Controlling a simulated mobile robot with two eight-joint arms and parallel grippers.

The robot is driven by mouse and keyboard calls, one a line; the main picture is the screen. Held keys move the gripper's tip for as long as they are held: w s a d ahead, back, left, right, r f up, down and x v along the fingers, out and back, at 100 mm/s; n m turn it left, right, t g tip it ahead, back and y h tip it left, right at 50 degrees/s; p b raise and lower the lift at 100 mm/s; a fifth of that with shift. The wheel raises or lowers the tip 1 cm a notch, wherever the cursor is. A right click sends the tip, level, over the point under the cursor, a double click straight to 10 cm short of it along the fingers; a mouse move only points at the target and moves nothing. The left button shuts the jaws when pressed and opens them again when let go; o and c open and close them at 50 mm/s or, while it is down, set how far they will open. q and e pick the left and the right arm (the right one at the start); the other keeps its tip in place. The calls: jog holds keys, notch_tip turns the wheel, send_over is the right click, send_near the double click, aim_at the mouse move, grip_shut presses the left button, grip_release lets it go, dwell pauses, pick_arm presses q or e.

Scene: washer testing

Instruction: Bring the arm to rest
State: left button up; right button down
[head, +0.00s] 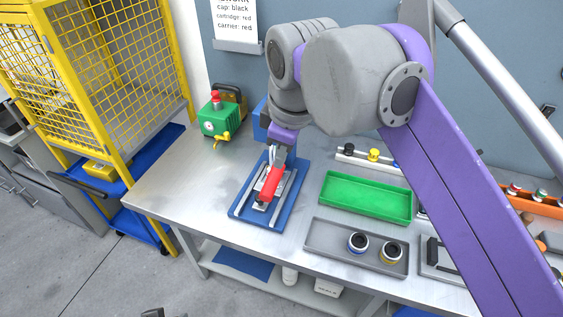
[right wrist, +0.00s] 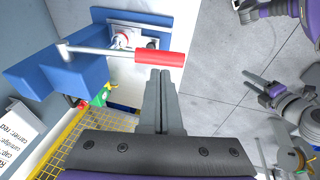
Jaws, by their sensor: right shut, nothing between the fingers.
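The blue press fixture (head: 243,207) stands on the steel bench, with its red lever handle (head: 272,181) slanting down over the base. In the right wrist view the red handle (right wrist: 158,58) lies across the picture on a metal rod. My right gripper (head: 272,156) is shut and empty, just behind the handle. Its fingertips (right wrist: 160,72) appear close to the handle; I cannot tell if they touch. My right arm's purple and grey links cross the right of the head view. My left gripper (right wrist: 262,92) shows small in the right wrist view; its jaw state is unclear.
A green machine with a red button (head: 217,118) stands at the bench's back left. A green tray (head: 365,198) and a grey tray (head: 325,238) holding two round parts lie right of the fixture. A yellow cage cart (head: 120,90) stands left of the bench.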

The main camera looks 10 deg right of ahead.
notch_tip(320, 180, up, 6)
pick_arm(q)
jog(key=r+p, duration=0.1)
jog(key=w+r+p, duration=0.1)
jog(key=r, duration=0.1)
jog(key=r+p, duration=0.1)
jog(key=shift+w+a+r+p, duration=0.1)
jog(key=shift+w+r+p, duration=0.05)
jog(key=shift+w+p, duration=0.2)
pick_arm(e)
jog(key=s+d+f+m, duration=0.2)
jog(key=s+f+m, duration=0.1)
jog(key=f, duration=0.7)
jog(key=s+d+f+m+t, duration=0.1)
jog(key=s+f+m, duration=0.3)
jog(key=f, duration=0.7)
jog(key=s+d+f+m+t, duration=0.1)
jog(key=s+d+f+m, duration=0.2)
jog(key=f, duration=0.7)
jog(key=shift+s+d+f+m+h, duration=0.2)
jog(key=shift+s+d+m+h, duration=0.15)
jog(key=shift+s+m, duration=0.6)
pick_arm(q)
jog(key=shift+s, duration=0.1)
pick_arm(e)
jog(key=shift+s+n, duration=0.2)
jog(key=shift+n, duration=0.05)
